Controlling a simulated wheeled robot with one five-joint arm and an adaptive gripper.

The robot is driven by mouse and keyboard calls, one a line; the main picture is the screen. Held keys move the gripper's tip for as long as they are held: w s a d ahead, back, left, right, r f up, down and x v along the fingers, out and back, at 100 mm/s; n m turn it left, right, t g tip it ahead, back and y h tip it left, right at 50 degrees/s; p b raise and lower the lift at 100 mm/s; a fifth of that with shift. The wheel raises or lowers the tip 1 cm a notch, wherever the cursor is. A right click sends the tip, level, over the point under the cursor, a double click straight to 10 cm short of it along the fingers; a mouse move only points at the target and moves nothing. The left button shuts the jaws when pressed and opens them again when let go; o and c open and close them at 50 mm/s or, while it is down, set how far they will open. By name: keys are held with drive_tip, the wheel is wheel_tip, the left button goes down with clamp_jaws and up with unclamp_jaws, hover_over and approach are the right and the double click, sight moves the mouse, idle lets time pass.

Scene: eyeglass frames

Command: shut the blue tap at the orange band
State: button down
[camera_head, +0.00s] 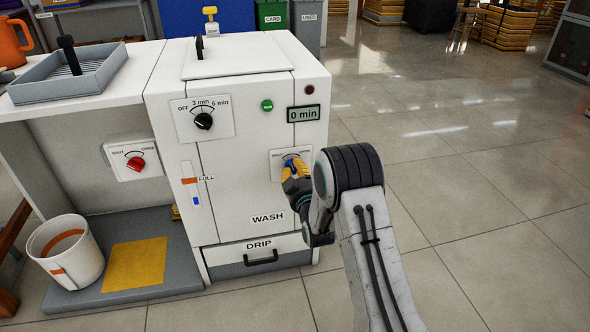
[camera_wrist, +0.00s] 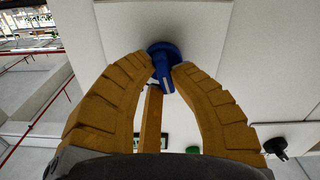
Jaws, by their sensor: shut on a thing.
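The blue tap (camera_head: 289,162) is on a small white plate at the right of the white WASH machine's front. In the wrist view the blue tap (camera_wrist: 164,54) is between the two yellow fingertips of my gripper (camera_wrist: 168,76), which is shut on its handle. In the head view my gripper (camera_head: 294,172) covers most of the tap and part of its plate. The upright gauge (camera_head: 190,188) on the machine's front has an orange band (camera_head: 189,181) beside the word FULL. A short blue mark (camera_head: 196,201) shows lower on the gauge, below the band.
A red tap (camera_head: 136,164) is on a plate at the left. A bucket (camera_head: 85,262) with an orange mark stands below it, beside a yellow mat (camera_head: 135,264). The display (camera_head: 304,114) reads 0 min. The DRIP drawer (camera_head: 235,258) is closed. Floor is clear at the right.

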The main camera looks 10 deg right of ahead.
drive_tip(key=c, duration=1.1)
unclamp_jaws()
drive_tip(key=s, duration=1.2)
